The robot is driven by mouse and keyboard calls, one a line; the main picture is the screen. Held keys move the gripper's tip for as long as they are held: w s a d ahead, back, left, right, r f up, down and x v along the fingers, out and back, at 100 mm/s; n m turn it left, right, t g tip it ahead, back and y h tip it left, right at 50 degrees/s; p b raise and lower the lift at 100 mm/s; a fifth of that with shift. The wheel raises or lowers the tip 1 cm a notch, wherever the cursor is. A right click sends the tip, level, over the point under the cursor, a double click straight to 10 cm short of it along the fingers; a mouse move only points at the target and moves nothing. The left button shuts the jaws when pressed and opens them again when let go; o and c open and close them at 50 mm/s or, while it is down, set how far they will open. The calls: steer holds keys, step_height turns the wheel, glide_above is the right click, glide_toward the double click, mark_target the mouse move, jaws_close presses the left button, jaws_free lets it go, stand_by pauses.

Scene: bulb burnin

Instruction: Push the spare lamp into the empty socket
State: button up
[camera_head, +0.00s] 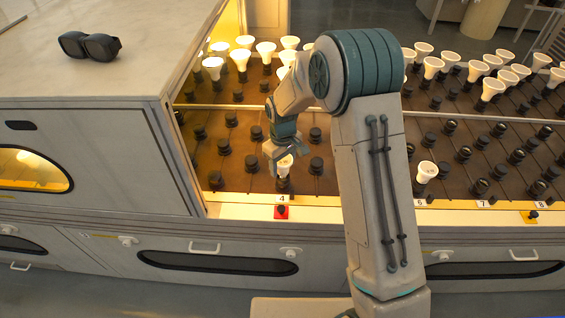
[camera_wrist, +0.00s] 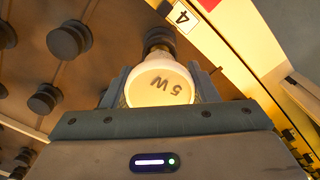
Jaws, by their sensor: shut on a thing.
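The spare lamp (camera_wrist: 158,84) is white with a round face marked "5 W" in the wrist view. My gripper (camera_wrist: 160,88) is shut on it, with one finger on each side. In the head view my gripper (camera_head: 278,158) points down over the front row, and the lamp (camera_head: 285,164) shows white below it. A dark socket (camera_wrist: 158,38) lies right behind the lamp, beside the label "4". In the head view this socket (camera_head: 283,185) is directly under the lamp.
Several empty dark sockets (camera_head: 223,146) surround the lamp on the brown board. Lit white lamps (camera_head: 241,57) fill the back rows. One lamp (camera_head: 427,171) stands at the front right. A grey cabinet (camera_head: 90,110) closes off the left.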

steer(key=shift+f+b, duration=0.55)
steer(key=shift+f, duration=0.3)
steer(key=o, duration=1.1)
steer(key=shift+c, duration=0.2)
steer(key=shift+r, duration=0.1)
step_height(320, 180, up, 14)
steer(key=shift+f, duration=0.15)
